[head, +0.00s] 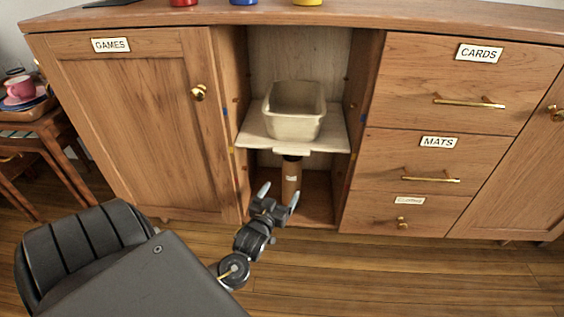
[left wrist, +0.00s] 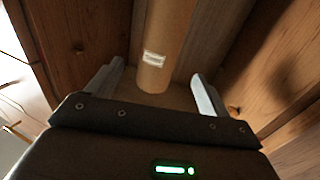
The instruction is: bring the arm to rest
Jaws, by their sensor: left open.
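My left gripper (head: 277,198) is open and empty, in front of the lower compartment of the cabinet's open middle section. A brown cylinder (head: 291,180) with a dark top stands upright in that compartment, just beyond the fingertips. In the left wrist view the same brown cylinder (left wrist: 167,40), with a small white label, shows beyond and between the two open fingers (left wrist: 160,88). The fingers appear apart from it. My right gripper is in neither view.
A cream bin (head: 295,128) sits on the shelf (head: 255,139) above the cylinder. The GAMES door (head: 140,120) is left of the opening, and drawers (head: 410,165) with brass handles are right. A small table (head: 45,128) with dishes stands far left. Wooden floor lies in front.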

